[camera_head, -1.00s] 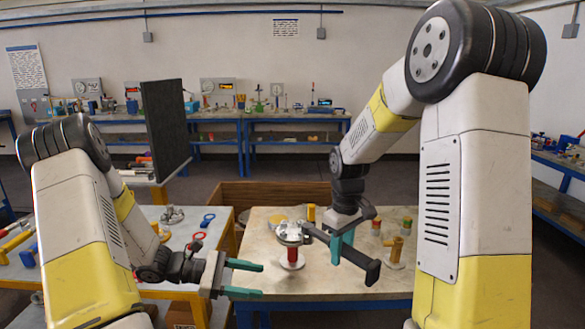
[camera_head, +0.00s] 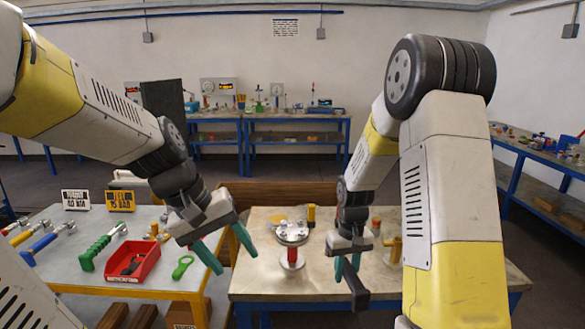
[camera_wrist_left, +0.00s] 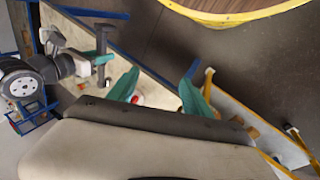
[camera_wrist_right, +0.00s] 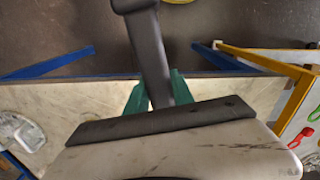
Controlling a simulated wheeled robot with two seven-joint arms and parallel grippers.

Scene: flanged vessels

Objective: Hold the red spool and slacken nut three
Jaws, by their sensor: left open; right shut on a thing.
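Small nuts or bolts show on the flange, too small to number. My left gripper (camera_head: 236,263) is open and empty, in front of and left of the spool, apart from it. Its two green fingers show in the left wrist view (camera_wrist_left: 157,86). My right gripper (camera_head: 347,270) is right of the spool, shut on a dark long-handled tool (camera_head: 356,291). The tool's bar also fills the middle of the right wrist view (camera_wrist_right: 149,48); its far end is unclear.
Yellow pieces (camera_head: 393,250) stand on the right-hand table (camera_head: 262,279). A gap separates the tables.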

